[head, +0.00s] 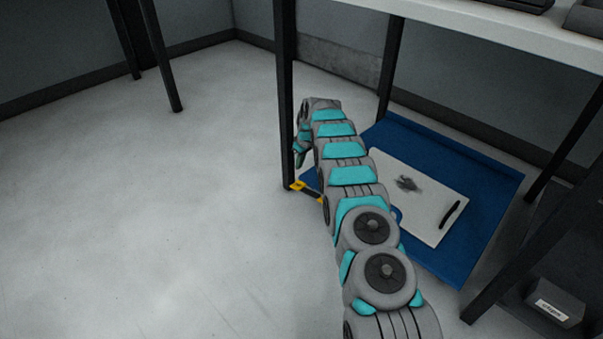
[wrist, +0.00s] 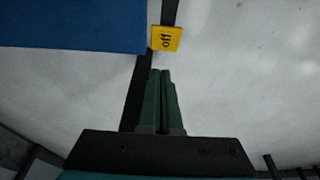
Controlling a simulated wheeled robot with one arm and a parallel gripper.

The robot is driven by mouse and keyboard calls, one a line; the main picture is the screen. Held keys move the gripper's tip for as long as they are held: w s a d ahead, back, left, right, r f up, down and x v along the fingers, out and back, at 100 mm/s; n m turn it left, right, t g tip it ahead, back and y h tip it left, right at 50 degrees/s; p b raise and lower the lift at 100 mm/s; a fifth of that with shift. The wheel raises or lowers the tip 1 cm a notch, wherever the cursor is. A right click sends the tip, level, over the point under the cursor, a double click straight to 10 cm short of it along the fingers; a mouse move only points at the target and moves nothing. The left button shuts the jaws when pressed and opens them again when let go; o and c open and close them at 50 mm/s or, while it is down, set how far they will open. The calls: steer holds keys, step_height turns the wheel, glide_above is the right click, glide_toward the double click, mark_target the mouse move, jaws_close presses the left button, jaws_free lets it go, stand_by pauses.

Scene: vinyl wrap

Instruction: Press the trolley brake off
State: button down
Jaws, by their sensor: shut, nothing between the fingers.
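The brake tab is a small yellow plate (head: 297,186) low by the foot of a dark leg (head: 285,100). In the wrist view the yellow plate (wrist: 166,38) reads "off" and lies just beyond my fingertips. My gripper (head: 299,160) points down above the plate, close to the leg. In the wrist view my gripper (wrist: 161,73) has its two green fingers together with nothing between them. I cannot tell if the fingertips touch the plate. My arm hides part of what lies behind the plate.
A blue panel (head: 490,190) lies low under the white-topped table (head: 480,32), with a white board (head: 440,190) on it. Dark legs stand around it. A dark box (head: 555,303) with a label is at lower right. The floor on the left is clear.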

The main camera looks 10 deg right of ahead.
step_height(320, 180, up, 6)
steer(key=shift+w, duration=0.2)
steer(key=shift+a, duration=0.1)
steer(key=s+r+m+g+p, duration=0.2)
steer(key=s+r+m+p, duration=0.25)
steer(key=s+r, duration=2.05)
steer(key=s+d+r+m+g+h+p, duration=0.1)
steer(key=s+r+p, duration=0.1)
steer(key=s, duration=1.8)
steer(key=s+r+m+g+p, duration=0.1)
steer(key=s+r+p, duration=0.1)
steer(key=s, duration=1.9)
steer(key=shift+s+d+m+h, duration=0.3)
steer(key=shift+d+m+h, duration=0.05)
steer(key=shift+d+h, duration=0.05)
